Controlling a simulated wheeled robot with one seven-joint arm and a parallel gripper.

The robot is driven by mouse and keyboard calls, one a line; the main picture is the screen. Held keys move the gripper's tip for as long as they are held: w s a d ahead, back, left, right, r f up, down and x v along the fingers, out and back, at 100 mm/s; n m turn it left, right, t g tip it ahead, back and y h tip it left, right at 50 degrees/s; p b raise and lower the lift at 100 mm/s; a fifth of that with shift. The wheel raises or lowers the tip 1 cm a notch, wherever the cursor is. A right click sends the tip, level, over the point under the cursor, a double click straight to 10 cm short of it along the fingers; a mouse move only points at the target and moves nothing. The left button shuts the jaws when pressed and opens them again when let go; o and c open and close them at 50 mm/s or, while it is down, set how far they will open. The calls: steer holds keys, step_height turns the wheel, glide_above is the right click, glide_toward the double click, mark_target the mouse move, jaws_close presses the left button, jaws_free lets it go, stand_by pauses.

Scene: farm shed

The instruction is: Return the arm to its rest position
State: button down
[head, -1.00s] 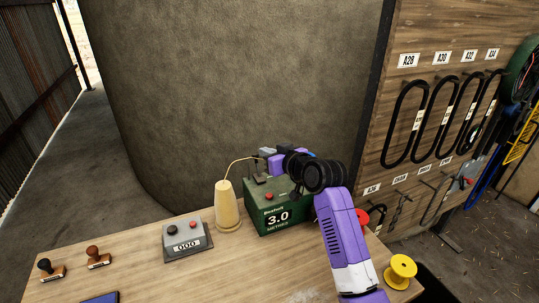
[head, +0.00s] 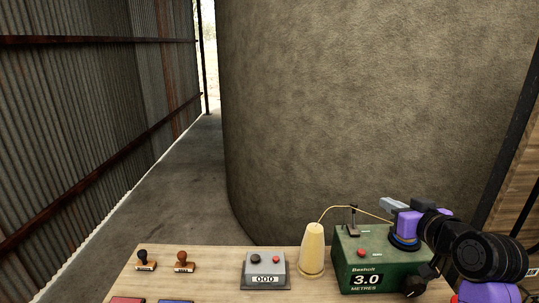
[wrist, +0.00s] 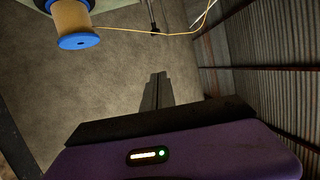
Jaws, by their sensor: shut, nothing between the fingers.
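My arm reaches in from the right in the head view, and my gripper (head: 390,203) is above and behind the green metre machine. The grey fingers are together with nothing between them; they also show in the wrist view (wrist: 158,80), against the plain curved wall. The green machine (head: 355,262) reads 3.0 metres. A spool with a blue flange (head: 404,243) sits at its top, partly hidden by my arm; the spool shows at the top left in the wrist view (wrist: 75,20), apart from my fingers.
A yellow cord (head: 340,207) runs from a cream cone (head: 312,250) through a thin guide post (head: 353,220), near my gripper. A grey counter (head: 265,270) and two stamps (head: 146,261) (head: 184,262) stand on the wooden bench (head: 215,272). Space above the bench's left side is clear.

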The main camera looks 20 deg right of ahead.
step_height(320, 180, up, 5)
steer(key=s+d+m+t+h, duration=0.1)
steer(key=d+m+t+h, duration=0.1)
steer(key=t+h, duration=0.1)
steer(key=s+a+f+n+g+y, duration=0.1)
steer(key=s+a+f, duration=0.5)
steer(key=s, duration=0.7)
steer(key=s+a+f+n+y, duration=0.1)
steer(key=s+a+f+y, duration=0.1)
steer(key=s+a+f, duration=0.5)
steer(key=s+a+f+n+g+y, duration=0.1)
steer(key=s+a+f, duration=0.6)
steer(key=s, duration=1.4)
steer(key=a, duration=0.4)
steer(key=shift+a+n+g+y, duration=0.25)
steer(key=shift+n+g+y, duration=0.05)
steer(key=shift+n+y, duration=0.1)
steer(key=shift+s+f, duration=0.1)
